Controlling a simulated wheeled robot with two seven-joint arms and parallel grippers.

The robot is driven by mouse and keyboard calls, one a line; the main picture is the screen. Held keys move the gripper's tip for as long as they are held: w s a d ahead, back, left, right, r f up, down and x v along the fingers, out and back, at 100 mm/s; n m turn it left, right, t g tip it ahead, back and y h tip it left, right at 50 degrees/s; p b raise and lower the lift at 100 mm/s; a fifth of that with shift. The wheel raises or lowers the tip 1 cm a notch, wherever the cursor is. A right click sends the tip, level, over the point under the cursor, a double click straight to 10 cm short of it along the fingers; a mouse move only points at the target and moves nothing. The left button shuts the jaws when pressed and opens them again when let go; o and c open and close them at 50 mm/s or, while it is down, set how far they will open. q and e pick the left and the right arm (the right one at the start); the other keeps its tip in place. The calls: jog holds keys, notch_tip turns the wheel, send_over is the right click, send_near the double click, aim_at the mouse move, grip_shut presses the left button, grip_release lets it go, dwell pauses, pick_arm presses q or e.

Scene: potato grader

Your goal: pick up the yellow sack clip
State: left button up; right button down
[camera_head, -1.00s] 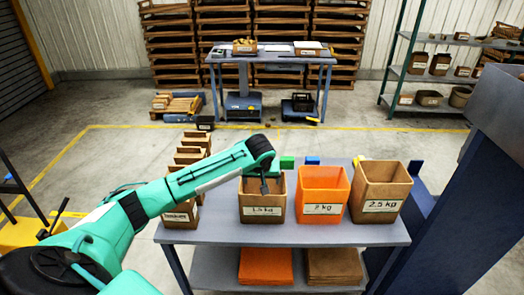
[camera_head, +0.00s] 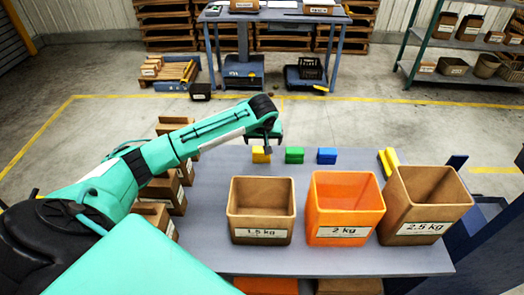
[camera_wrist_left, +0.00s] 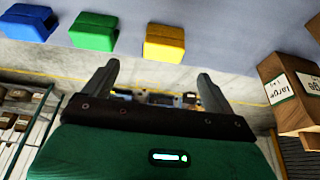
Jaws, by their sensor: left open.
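The yellow sack clip (camera_head: 261,154) is a small block on the grey table, behind the 1.5 kg box. It also shows in the left wrist view (camera_wrist_left: 165,43), just beyond the fingertips. A green clip (camera_head: 294,155) and a blue clip (camera_head: 326,156) stand to its right in the head view. My left gripper (camera_head: 270,138) is near the yellow clip at the table's back edge, partly hidden by its own wrist. In the left wrist view its two fingers (camera_wrist_left: 157,75) are apart with nothing held between them. My right gripper is not in view.
The 1.5 kg box (camera_head: 262,212), orange 2 kg box (camera_head: 342,208) and 2.5 kg box (camera_head: 420,205) line the table's (camera_head: 205,235) front. A longer yellow object (camera_head: 388,160) stands behind the 2.5 kg box. Several brown boxes (camera_head: 158,216) stand along the left edge.

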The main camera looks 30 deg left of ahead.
aim_at(261, 150)
pick_arm(q)
jog(key=x, duration=0.6)
jog(key=shift+p, duration=0.35)
jog(key=shift+w+a+f, duration=0.15)
jog(key=shift+f, duration=0.15)
jog(key=shift+a+f, duration=0.15)
jog(key=shift+f, duration=0.05)
jog(key=p+x, duration=0.1)
jog(key=x, duration=0.2)
jog(key=shift+a+f, duration=0.1)
jog(key=shift+a, duration=0.15)
jog(key=shift+w+f, duration=0.15)
jog(key=shift+f, duration=0.15)
jog(key=shift+a+f, duration=0.1)
jog(key=shift+f, duration=0.1)
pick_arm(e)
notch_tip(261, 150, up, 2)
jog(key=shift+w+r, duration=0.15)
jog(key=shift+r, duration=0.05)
pick_arm(q)
jog(key=c, duration=1.1)
